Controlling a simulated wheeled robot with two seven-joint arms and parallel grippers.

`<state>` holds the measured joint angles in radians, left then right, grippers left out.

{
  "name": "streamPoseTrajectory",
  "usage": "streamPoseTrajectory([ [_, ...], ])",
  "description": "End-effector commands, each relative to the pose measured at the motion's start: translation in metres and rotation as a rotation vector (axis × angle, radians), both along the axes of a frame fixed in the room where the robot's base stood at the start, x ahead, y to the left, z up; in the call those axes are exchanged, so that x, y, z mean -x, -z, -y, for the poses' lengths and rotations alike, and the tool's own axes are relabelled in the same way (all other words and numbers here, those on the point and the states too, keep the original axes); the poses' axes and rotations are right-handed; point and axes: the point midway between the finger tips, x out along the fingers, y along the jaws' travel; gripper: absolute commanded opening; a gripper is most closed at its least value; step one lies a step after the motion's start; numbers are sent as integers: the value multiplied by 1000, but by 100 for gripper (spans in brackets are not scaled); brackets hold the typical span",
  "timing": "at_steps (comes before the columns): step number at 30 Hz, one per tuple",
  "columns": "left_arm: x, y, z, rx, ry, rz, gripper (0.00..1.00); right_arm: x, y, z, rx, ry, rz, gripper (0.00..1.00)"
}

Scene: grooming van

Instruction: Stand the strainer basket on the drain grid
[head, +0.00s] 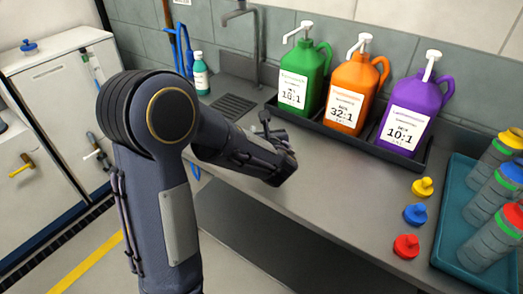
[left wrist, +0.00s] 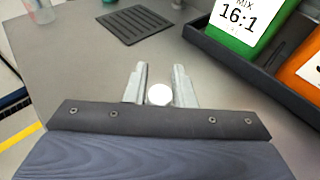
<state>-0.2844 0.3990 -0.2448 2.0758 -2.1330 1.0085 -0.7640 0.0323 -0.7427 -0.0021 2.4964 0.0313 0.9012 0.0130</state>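The drain grid (head: 233,106) is a dark slotted plate set in the grey counter below the tap. It also shows at the top of the left wrist view (left wrist: 136,24), with nothing on it. My left gripper (head: 266,124) is over the counter, to the right of and nearer than the grid. Its fingers are a little apart in the left wrist view. A white round top (left wrist: 159,95) fills the gap between them and looks like part of the strainer basket. The rest of it is hidden. My right gripper is not in view.
A black tray (head: 425,160) holds green (head: 304,75), orange (head: 352,92) and purple (head: 412,112) pump jugs. A teal bottle (head: 201,75) stands left of the grid. Three loose caps (head: 415,213) and a teal tray (head: 448,215) of bottles are at right. The counter's middle is clear.

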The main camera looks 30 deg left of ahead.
Motion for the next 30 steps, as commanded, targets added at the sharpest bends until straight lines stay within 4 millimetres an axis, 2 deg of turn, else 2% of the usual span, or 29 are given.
streamPoseTrajectory([
  [1,0,0,0,0,0,0,16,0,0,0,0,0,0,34],
  [5,0,0,0,0,0,0,0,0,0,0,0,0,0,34],
  [14,0,0,0,1,0,1,0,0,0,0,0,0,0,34],
  [19,0,-7,0,2,-1,3,0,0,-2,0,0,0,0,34],
  [25,0,-34,0,2,-2,6,0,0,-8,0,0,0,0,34],
  [30,26,-69,13,4,2,9,0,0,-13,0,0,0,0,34],
])
